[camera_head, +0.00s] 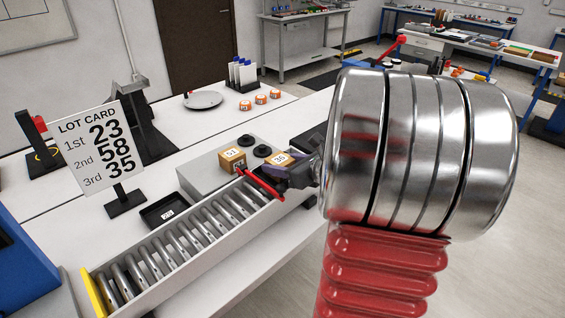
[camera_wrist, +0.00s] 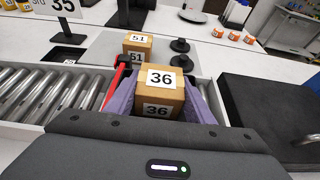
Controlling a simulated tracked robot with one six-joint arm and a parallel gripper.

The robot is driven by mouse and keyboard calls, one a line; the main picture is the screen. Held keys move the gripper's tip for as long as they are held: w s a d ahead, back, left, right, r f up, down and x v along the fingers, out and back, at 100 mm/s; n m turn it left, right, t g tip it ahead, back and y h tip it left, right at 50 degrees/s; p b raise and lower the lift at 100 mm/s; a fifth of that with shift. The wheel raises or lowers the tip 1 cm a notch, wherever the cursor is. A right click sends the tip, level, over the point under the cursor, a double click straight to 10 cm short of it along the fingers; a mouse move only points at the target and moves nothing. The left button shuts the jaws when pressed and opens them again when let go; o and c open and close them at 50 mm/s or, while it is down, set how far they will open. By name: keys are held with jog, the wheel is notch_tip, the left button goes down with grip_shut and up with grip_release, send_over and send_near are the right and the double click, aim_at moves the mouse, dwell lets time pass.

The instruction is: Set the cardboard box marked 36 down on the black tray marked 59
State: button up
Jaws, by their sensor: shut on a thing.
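The cardboard box marked 36 (camera_wrist: 174,100) is between the purple fingers of my gripper (camera_wrist: 158,97) in the wrist view. My gripper is shut on it. In the head view the box (camera_head: 280,158) is mostly hidden by my gripper (camera_head: 283,172), near the far end of the roller conveyor. I cannot tell whether it touches the rollers. A small black tray (camera_head: 151,218) lies flat left of the conveyor in the head view; its label is too small to read surely. Part of the tray (camera_wrist: 66,65) shows at upper left in the wrist view.
A box marked 51 (camera_head: 232,161) stands on a grey platform (camera_head: 196,178) beside black round pieces. A red bar (camera_head: 262,186) lies near the conveyor (camera_head: 150,268). A lot card (camera_head: 94,150) stands behind the tray. A dark block (camera_wrist: 265,112) is right of my gripper.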

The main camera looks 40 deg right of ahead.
jog(key=o, duration=1.1)
jog(key=shift+s, duration=0.1)
jog(key=v, duration=1.1)
jog(key=shift+s+r, duration=0.25)
jog(key=shift+s, duration=0.1)
